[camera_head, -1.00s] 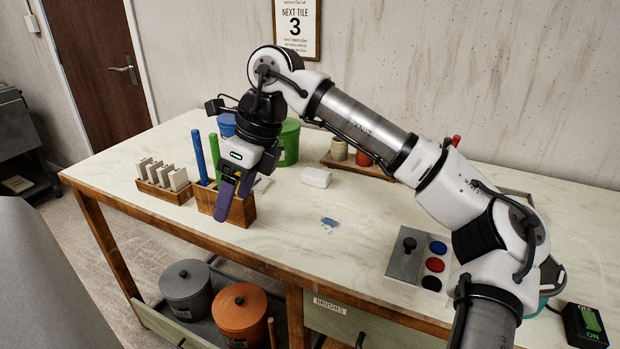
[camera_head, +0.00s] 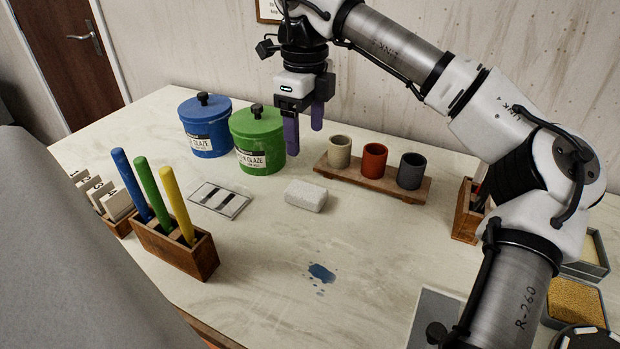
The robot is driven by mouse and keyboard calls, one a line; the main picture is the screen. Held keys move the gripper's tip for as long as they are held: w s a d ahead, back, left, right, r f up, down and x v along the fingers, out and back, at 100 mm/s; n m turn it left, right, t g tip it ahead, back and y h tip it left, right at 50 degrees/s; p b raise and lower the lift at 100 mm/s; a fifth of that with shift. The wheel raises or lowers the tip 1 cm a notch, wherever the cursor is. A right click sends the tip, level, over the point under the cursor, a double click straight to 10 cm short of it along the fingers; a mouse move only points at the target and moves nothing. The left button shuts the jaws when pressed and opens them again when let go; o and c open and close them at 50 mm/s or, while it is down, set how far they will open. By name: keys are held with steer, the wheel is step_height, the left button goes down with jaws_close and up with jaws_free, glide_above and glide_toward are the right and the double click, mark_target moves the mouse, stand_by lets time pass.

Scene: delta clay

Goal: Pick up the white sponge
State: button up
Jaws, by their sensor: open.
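The white sponge (camera_head: 306,195) is a small pale block lying flat on the table, near the middle of the view. My gripper (camera_head: 305,140) hangs above and behind it, its two purple fingers pointing down and spread apart with nothing between them. The fingers do not touch the sponge. The whole top of the sponge is visible.
A blue splash (camera_head: 321,272) marks clear tabletop in front.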

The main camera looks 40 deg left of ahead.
glide_above(306, 190)
steer(key=f, duration=0.7)
steer(key=shift+s+d+f, duration=0.15)
steer(key=shift+d+f, duration=0.05)
steer(key=shift+f, duration=0.2)
steer(key=shift+a+f+p, duration=0.15)
steer(key=shift+f+p, duration=0.15)
steer(key=shift+f, duration=1.2)
steer(key=shift+a+f+p, duration=0.1)
steer(key=shift+f+p, duration=0.2)
steer(key=shift+f, duration=1.15)
steer(key=shift+c, duration=0.4)
steer(key=c, duration=1)
